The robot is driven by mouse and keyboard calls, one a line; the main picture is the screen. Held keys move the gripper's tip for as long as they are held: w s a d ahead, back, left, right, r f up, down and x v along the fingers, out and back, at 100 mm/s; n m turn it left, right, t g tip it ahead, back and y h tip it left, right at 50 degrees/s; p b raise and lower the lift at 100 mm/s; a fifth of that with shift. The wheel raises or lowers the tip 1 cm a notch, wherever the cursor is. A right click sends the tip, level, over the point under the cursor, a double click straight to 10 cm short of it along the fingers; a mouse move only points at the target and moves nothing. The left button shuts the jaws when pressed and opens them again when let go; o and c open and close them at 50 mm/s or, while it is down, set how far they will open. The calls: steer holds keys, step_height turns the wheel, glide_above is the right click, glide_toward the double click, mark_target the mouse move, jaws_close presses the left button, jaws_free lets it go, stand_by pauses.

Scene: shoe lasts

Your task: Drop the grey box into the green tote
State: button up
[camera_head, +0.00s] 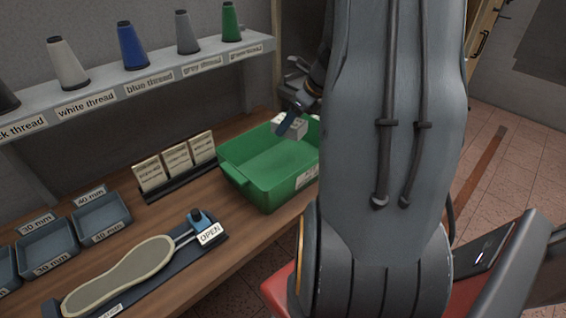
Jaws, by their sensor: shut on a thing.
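The green tote (277,193) stands on the wooden bench in the middle of the view, open at the top. Its visible floor is empty; its right side is hidden behind my arm. The grey box (291,130) is held over the tote's far right part. My gripper (293,122) is shut on the grey box, with one dark blue finger showing on its left. My arm hides the rest of the gripper. I cannot tell exactly how high the box is above the tote.
A shelf (147,76) with thread cones runs above the bench (190,207). Left of the tote are a card rack (177,172), blue-grey trays (102,216) and a shoe last (118,275) in a holder marked OPEN. My arm fills the right middle.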

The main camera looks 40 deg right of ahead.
mark_target(298, 124)
step_height(298, 124, down, 5)
steer(key=b, duration=0.4)
steer(key=shift+r, duration=0.1)
steer(key=o, duration=1.2)
steer(key=shift+o, duration=0.2)
steer(key=shift+r, duration=0.1)
steer(key=shift+b+v, duration=0.45)
steer(key=shift+v, duration=3.4)
